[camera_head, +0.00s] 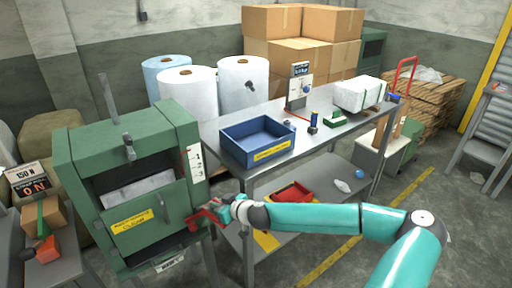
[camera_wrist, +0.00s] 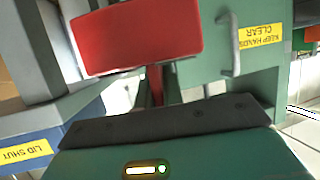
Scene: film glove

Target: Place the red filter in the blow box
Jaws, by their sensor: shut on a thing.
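My gripper (camera_head: 222,209) is shut on a red piece (camera_head: 204,216), which seems to be the red filter. In the wrist view, the red filter (camera_wrist: 138,38) is a flat red block on a thin red stem running down toward the dark jaw edge. It is held beside the lower right of the green cabinet (camera_head: 190,125); I cannot tell if they touch. A blue open-topped box (camera_head: 240,152) with a yellow label stands on the table; in the wrist view a blue wall (camera_wrist: 62,130) bears "LID SHUT". I cannot tell which is the blow box.
The green cabinet has a part-open front with a grey-white piece inside. A red tray (camera_head: 305,190) lies on the lower shelf (camera_head: 325,172). White rolls (camera_head: 190,92) and cartons (camera_head: 300,25) stand behind the table (camera_head: 345,128).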

